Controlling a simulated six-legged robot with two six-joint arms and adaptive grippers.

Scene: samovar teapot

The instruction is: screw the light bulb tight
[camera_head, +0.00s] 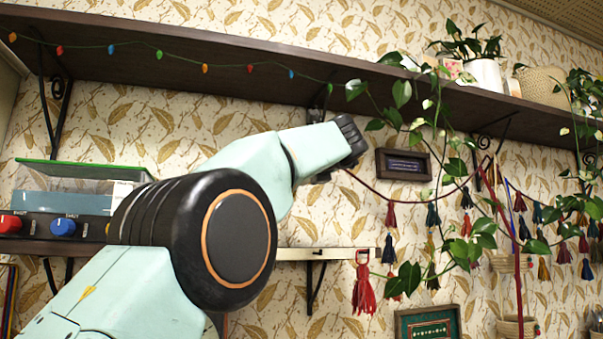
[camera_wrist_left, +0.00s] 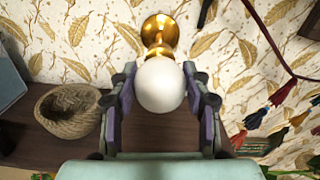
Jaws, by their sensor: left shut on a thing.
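In the left wrist view, the light bulb (camera_wrist_left: 161,84) is a round white globe at the centre. Its top meets a brass socket (camera_wrist_left: 159,50), part of a gold lamp fitting on the patterned wall. My left gripper (camera_wrist_left: 160,76) is shut on the bulb, with one dark purple finger on each side of it. The bulb's thread is hidden, so I cannot tell how far it sits in the socket. In the head view my left arm rises from the lower left, and the bulb and lamp do not show. My right gripper is in neither view.
In the wrist view, a woven basket (camera_wrist_left: 72,108) stands on a dark shelf (camera_wrist_left: 40,150) left of the gripper. In the head view, a long upper shelf (camera_head: 200,62), a small framed plaque (camera_head: 403,165), trailing plants and hanging tassels (camera_head: 365,288) surround the arm.

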